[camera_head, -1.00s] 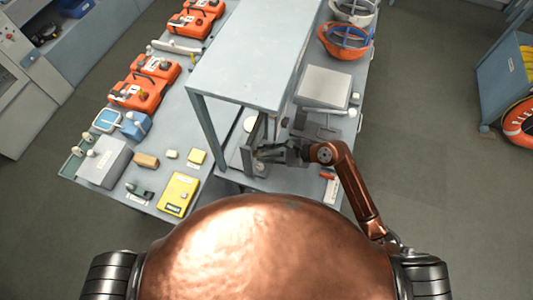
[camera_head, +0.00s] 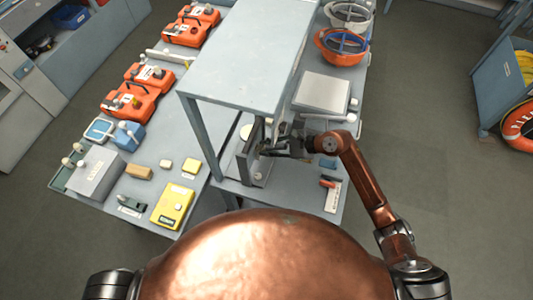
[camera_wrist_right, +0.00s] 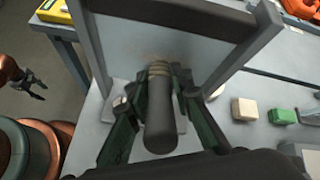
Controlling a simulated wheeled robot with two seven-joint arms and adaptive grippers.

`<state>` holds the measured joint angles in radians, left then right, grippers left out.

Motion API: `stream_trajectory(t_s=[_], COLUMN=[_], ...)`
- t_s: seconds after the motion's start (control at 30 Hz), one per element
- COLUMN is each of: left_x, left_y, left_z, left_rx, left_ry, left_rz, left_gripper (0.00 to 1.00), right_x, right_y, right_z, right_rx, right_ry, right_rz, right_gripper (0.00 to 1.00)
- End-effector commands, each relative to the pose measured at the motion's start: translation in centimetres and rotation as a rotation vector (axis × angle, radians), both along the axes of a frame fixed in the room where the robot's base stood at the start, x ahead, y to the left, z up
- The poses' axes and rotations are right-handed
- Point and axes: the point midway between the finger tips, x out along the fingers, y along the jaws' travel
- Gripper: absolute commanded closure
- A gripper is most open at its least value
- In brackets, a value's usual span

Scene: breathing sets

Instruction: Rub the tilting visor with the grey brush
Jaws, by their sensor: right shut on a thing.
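The tilting visor (camera_head: 245,141) stands in a dark frame on the bench, beside the raised shelf. In the right wrist view it is a pale, flat panel (camera_wrist_right: 200,48) between grey frame bars. My right gripper (camera_head: 266,149) is at the panel's right face. In the right wrist view it (camera_wrist_right: 158,88) is shut on the grey brush (camera_wrist_right: 160,125), whose thick dark handle points back toward the camera. A tan band shows at the brush's far end, at the panel; exact contact is hard to tell. My left gripper (camera_wrist_right: 33,85) shows small at the wrist view's left, fingers apart and empty.
A yellow case (camera_head: 173,206), small blocks and orange cases (camera_head: 132,100) lie on the left. A pale grey box (camera_head: 320,92) and helmets (camera_head: 341,48) stand behind the right arm.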

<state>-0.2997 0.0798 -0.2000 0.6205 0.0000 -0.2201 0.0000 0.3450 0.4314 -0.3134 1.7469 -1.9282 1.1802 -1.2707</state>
Motion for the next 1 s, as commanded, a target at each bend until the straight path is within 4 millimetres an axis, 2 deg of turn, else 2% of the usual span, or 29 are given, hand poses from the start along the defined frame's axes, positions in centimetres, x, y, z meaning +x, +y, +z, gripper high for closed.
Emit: stream_trajectory(t_s=[0.1,0.37,0.7,1.0], left_x=[-0.1,-0.2,-0.5,-0.7], left_y=[0.0,0.0,0.0,0.0], left_z=[-1.0,-1.6,-4.1,-4.9], left_rx=[0.000,0.000,0.000,0.000], left_ry=[0.002,0.003,0.009,0.011], left_rz=[0.000,0.000,0.000,0.000], left_gripper=[0.60,0.60,0.60,0.60], right_x=[1.0,1.8,4.5,5.1], right_y=[-0.3,-0.5,-1.3,-1.5], right_z=[-0.3,-0.1,-0.3,-0.1], right_rx=[-0.002,-0.001,-0.001,-0.001], right_ry=[-0.001,-0.001,0.000,-0.002], right_rz=[-0.001,-0.001,0.000,0.001], right_gripper=[1.00,1.00,1.00,1.00])
